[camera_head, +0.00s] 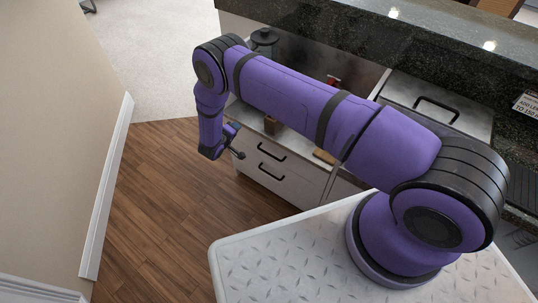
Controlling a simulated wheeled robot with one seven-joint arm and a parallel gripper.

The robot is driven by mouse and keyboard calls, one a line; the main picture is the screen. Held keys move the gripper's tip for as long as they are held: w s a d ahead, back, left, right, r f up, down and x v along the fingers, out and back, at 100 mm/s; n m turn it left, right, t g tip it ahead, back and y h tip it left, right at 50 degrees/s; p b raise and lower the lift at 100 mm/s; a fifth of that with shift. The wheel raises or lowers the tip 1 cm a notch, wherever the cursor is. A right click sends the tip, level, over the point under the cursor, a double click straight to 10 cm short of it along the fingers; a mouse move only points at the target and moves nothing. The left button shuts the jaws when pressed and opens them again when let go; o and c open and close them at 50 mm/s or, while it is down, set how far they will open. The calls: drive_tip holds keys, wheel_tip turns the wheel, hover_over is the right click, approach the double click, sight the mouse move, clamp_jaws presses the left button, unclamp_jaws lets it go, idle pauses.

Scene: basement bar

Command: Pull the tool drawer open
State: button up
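A light grey cabinet with drawer fronts stands below the counter in the head view. An upper drawer (283,163) has a black bar handle (272,153), and a second black handle (269,172) sits on the front below it. Both fronts look closed. Nothing marks which one is the tool drawer. My gripper (238,143) is small and dark at the end of my purple arm, just left of the handles. It appears apart from them, with nothing seen in it. Its finger opening is too small to make out.
A dark granite counter (420,45) runs behind. A beige wall (55,130) stands left. Wooden floor (160,210) between is clear.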

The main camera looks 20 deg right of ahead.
sight(269, 154)
drive_tip(key=s+d+f+n+h, duration=0.2)
drive_tip(key=s+d+f+h, duration=0.25)
drive_tip(key=s+f, duration=0.8)
drive_tip(key=shift+g, duration=0.4)
drive_tip(key=x, duration=1.1)
drive_tip(key=shift+w+f, duration=0.1)
drive_tip(key=shift+f, duration=0.15)
clamp_jaws()
